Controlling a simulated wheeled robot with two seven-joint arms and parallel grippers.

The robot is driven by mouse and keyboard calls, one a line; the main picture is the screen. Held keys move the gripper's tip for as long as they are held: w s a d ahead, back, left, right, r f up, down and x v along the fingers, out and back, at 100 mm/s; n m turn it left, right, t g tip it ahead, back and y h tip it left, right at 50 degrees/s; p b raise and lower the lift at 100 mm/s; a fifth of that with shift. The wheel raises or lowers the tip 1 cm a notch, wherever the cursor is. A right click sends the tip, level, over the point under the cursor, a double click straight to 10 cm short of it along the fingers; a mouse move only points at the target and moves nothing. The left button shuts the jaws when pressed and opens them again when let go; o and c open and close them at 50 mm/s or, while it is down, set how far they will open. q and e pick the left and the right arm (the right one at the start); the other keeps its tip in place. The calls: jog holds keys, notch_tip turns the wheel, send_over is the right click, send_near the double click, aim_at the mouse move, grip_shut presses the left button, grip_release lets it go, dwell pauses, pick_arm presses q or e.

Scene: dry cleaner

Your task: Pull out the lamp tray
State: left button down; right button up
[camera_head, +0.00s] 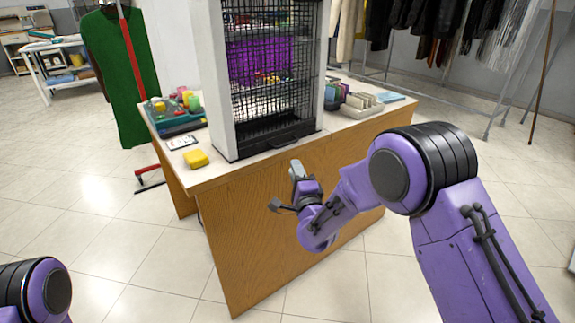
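The lamp (217,80) is a tall white-framed unit with a black wire grille and a purple glow inside, standing on the wooden counter. Its dark lamp tray (272,140) sits at the bottom of the front, with a small raised handle on its face. The tray looks pushed in, flush with the frame. My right gripper (286,188) is below and in front of the tray, apart from it, beside the counter's front panel. Its fingers look spread, with nothing between them. My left gripper is out of view; only part of that arm shows at bottom left.
The counter (230,170) holds a yellow block (196,159), a card (181,142), and a teal tray of small items (174,118) left of the lamp. Stacked pale items (357,104) stand right of it. Tiled floor in front is clear. Garment racks stand behind.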

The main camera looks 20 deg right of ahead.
aim_at(287, 145)
jog(key=w, duration=0.3)
jog(key=w+r, duration=0.1)
jog(key=w, duration=0.5)
jog(key=shift+w+d+r, duration=0.3)
jog(key=shift+w, duration=0.1)
grip_shut()
jog(key=shift+s+a, duration=0.1)
dwell(0.7)
